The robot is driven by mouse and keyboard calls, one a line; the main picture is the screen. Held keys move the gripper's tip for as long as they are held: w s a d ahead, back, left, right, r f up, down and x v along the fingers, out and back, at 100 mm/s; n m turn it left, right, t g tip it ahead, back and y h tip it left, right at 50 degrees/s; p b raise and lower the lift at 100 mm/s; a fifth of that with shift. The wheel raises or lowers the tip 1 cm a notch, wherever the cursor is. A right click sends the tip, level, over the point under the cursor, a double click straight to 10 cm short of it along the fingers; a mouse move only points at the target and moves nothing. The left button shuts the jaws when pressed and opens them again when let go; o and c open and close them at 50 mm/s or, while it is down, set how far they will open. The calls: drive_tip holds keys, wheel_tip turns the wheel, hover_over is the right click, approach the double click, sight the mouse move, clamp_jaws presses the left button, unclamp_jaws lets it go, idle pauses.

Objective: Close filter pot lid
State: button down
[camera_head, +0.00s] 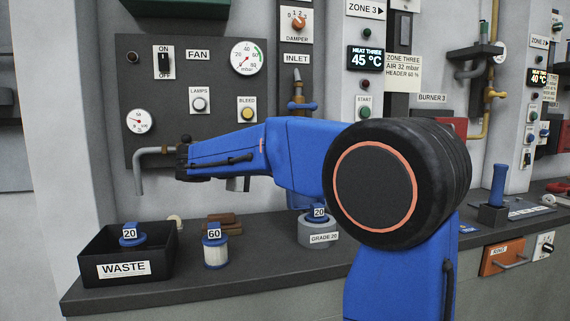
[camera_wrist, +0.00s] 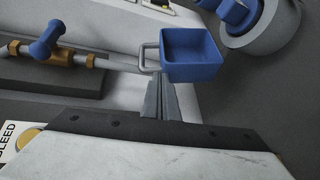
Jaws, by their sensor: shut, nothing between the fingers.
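The filter pot (camera_head: 318,239) is a grey round pot labelled GRADE 20 on the counter, partly behind my arm. A blue cartridge marked 20 (camera_head: 319,215) stands in it. In the wrist view the pot (camera_wrist: 265,30) is at the top right, with blue cartridge parts (camera_wrist: 238,14) in its open mouth. A blue hollow square piece with a grey loop handle (camera_wrist: 190,57) stands beside the pot. It looks like the lid, raised, but its hinge is not clear. My gripper (camera_wrist: 160,85) is shut and empty, its fingertips close to the loop handle; contact cannot be told.
A black WASTE bin (camera_head: 123,271) holding a blue-topped 20 cartridge stands at the left. A 60 cartridge (camera_head: 215,250) stands beside it. A valve with a blue handle (camera_wrist: 47,40) and its pipe lie left of my fingers. The gauge panel (camera_head: 200,95) is behind.

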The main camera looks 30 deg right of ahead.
drive_tip(key=w+a+r+t+h, duration=0.1)
drive_tip(key=w+a+r, duration=0.15)
drive_tip(key=w, duration=0.35)
drive_tip(key=s+d+f, duration=0.1)
drive_tip(key=d, duration=0.7)
drive_tip(key=shift+s+d+n, duration=0.3)
drive_tip(key=shift+d, duration=0.1)
drive_tip(key=shift+s, duration=0.1)
